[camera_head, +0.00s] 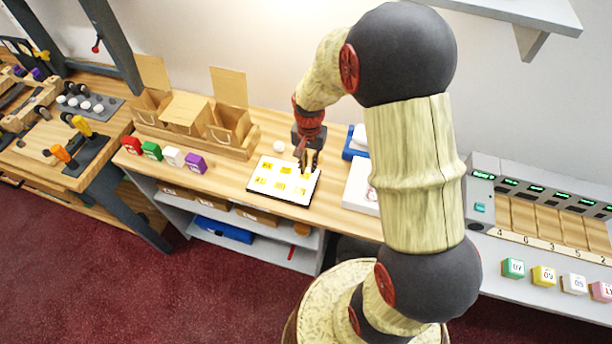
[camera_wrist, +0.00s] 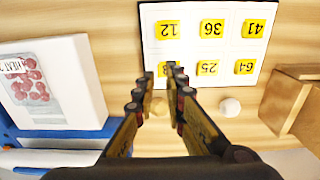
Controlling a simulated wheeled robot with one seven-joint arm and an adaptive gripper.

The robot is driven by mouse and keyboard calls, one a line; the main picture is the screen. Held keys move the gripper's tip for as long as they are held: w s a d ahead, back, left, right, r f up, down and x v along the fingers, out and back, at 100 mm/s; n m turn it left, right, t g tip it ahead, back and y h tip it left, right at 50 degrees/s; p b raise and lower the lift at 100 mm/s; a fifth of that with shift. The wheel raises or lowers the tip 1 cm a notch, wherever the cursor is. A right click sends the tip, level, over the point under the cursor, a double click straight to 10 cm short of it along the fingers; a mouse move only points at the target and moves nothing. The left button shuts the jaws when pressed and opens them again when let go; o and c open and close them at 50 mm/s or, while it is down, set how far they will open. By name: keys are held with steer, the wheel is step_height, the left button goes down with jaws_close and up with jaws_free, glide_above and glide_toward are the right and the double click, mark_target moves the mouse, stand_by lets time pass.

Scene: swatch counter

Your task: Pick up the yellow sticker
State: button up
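Several yellow stickers with black numbers lie in two rows on a white card with a dark edge (camera_head: 272,194), which also shows in the wrist view (camera_wrist: 147,35). In the wrist view I read the stickers 12 (camera_wrist: 169,29), 36 (camera_wrist: 212,28), 41 (camera_wrist: 253,28), 25 (camera_wrist: 207,67) and 64 (camera_wrist: 245,67). One more sticker (camera_wrist: 162,68) is partly hidden behind my fingertips, and its number is unreadable. My gripper (camera_head: 309,164) points down near the card's far right corner. Its fingers (camera_wrist: 162,75) are apart, with nothing visibly held between them.
A white ball (camera_wrist: 230,107) sits beside the card. A white box with a red-fruit picture (camera_wrist: 62,95) and a blue tray (camera_wrist: 60,143) stand close on the other side. Open cardboard boxes (camera_head: 187,112) and coloured blocks (camera_head: 172,156) are at the left of the counter.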

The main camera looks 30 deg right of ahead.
mark_target(309, 179)
step_height(309, 179, down, 5)
steer(key=shift+s+f+b, duration=0.1)
steer(key=shift+b, duration=0.5)
jaws_close()
steer(key=shift+d, duration=0.1)
